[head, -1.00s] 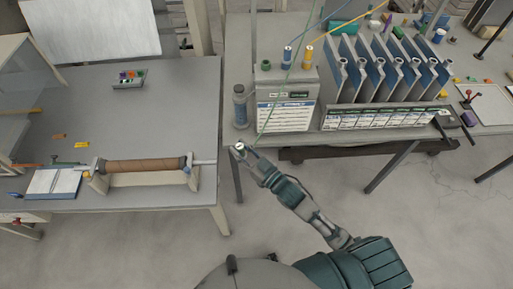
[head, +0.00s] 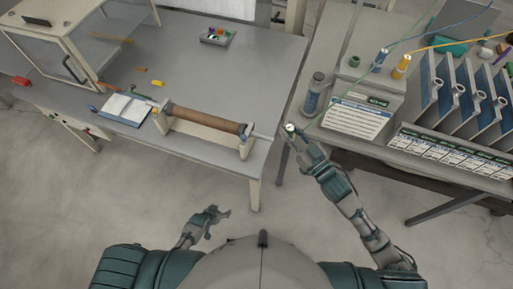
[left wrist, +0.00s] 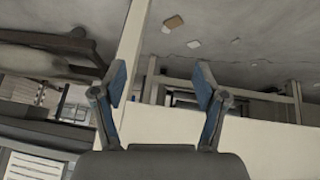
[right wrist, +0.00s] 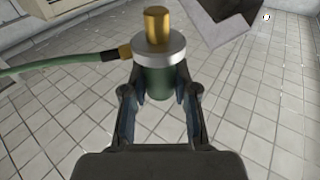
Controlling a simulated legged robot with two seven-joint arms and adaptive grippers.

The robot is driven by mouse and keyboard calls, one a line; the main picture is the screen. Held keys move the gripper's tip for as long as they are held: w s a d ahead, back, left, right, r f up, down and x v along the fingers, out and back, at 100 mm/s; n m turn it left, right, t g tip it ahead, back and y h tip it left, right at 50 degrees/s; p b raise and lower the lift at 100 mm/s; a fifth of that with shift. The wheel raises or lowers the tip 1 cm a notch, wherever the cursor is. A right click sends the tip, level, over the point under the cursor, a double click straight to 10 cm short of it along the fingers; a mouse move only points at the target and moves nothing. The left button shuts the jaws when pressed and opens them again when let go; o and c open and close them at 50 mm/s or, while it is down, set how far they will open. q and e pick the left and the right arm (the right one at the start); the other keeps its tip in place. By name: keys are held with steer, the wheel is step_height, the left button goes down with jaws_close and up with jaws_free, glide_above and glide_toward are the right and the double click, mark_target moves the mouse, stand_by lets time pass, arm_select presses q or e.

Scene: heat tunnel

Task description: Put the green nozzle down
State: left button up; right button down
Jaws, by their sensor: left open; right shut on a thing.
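The green nozzle has a green body (right wrist: 156,82), a pale collar and a brass tip, with a green hose (right wrist: 60,62) at its side. My right gripper (right wrist: 157,98) is shut around its body. In the head view the right gripper (head: 294,137) holds the nozzle (head: 290,128) in front of the gap between the two tables. On the grey box (head: 376,88), a green ring (head: 354,62) stands beside the blue nozzle (head: 380,58) and yellow nozzle (head: 401,66). My left gripper (head: 217,213) is open and empty, low in front of the left table; it also shows in the left wrist view (left wrist: 161,80).
A grey bottle (head: 313,93) stands left of the box. A rack of blue-grey panels (head: 470,100) stands to its right. The left table (head: 225,80) carries a brown roll on a stand (head: 205,118), a notebook (head: 126,109) and a small tray (head: 218,36).

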arm_select(q)
steer(key=w+d+r+m+h, duration=0.15)
steer(key=d+r, duration=0.25)
steer(key=r, duration=0.4)
steer(key=w+d+r+m+t+h, duration=0.1)
steer(key=w+d+r+h, duration=0.2)
steer(key=r, duration=0.5)
steer(key=w+d+r+m+h, duration=0.1)
steer(key=w+d+r, duration=0.1)
steer(key=d+r, duration=0.45)
arm_select(e)
steer(key=shift+d, duration=0.1)
arm_select(q)
steer(key=d+r+m+t+h, duration=0.25)
steer(key=r+m+h, duration=0.4)
steer(key=r, duration=2.15)
arm_select(e)
steer(key=shift+s, duration=0.1)
arm_select(q)
steer(key=shift+g, duration=0.25)
steer(key=x, duration=1.2)
steer(key=shift+w+d+r, duration=0.15)
steer(key=shift+w+d, duration=0.05)
steer(key=shift+d, duration=0.05)
steer(key=shift+a, duration=0.1)
steer(key=shift+c, duration=0.2)
